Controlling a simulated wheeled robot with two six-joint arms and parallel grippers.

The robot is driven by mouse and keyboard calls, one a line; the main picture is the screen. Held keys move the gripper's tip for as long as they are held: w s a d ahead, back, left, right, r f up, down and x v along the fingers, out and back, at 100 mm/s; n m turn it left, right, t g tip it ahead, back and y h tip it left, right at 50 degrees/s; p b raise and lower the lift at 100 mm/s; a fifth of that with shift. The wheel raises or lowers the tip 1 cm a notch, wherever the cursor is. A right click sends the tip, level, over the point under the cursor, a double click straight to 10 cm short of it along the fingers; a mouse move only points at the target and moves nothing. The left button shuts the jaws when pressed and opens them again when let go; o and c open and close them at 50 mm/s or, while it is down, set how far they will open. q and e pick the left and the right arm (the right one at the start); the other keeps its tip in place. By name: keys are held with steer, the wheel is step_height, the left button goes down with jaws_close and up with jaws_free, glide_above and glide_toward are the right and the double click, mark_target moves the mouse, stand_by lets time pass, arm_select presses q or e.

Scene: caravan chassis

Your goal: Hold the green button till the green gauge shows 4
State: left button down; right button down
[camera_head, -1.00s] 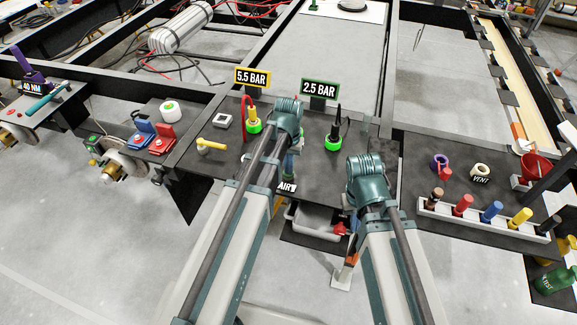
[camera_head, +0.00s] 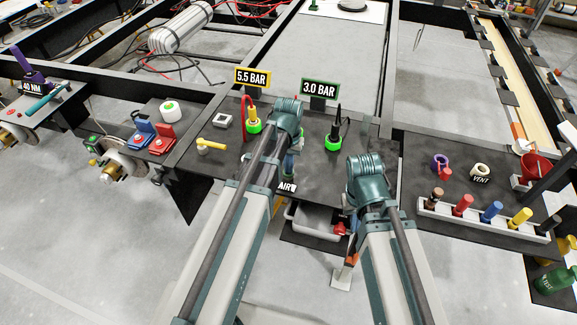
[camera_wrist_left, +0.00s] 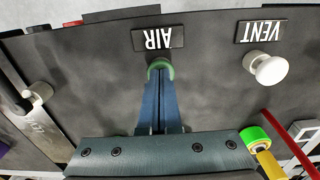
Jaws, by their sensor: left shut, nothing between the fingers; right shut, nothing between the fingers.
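The green gauge sign (camera_head: 319,89) at the back of the dark bench reads 3.0 BAR. The green button (camera_wrist_left: 160,66) is a round cap beside the AIR label (camera_wrist_left: 158,39) in the left wrist view. My left gripper (camera_wrist_left: 160,78) is shut and empty, its fingertips against the button and covering part of it. In the head view my left gripper (camera_head: 289,166) points down at the AIR label (camera_head: 287,188), half hidden by its arm. My right gripper (camera_head: 349,212) is shut and empty, low over the bench's front edge, mostly hidden behind its own wrist.
A yellow sign (camera_head: 252,77) reads 5.5 BAR. A white VENT knob (camera_wrist_left: 271,68) stands beside the button. Green-based fittings (camera_head: 333,142) with hoses stand behind the grippers. A grey bin (camera_head: 312,222) hangs below. A rack of coloured pegs (camera_head: 483,220) is at right.

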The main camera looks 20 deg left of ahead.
arm_select(q)
steer(key=shift+s+d, duration=0.15)
steer(key=shift+s, duration=0.15)
stand_by(0.5)
step_height(320, 180, up, 14)
steer(key=p, duration=1.4)
steer(key=shift+w+p, duration=0.3)
steer(key=shift+p, duration=0.05)
steer(key=s+d+m, duration=0.1)
steer(key=s+d, duration=0.4)
steer(key=s, duration=0.2)
steer(key=s+d+m+y, duration=0.1)
steer(key=s+d+m, duration=0.1)
steer(key=s+d, duration=0.3)
steer(key=s, duration=0.2)
steer(key=shift+s, duration=0.3)
steer(key=shift+w+r, duration=0.1)
steer(key=shift+w, duration=0.05)
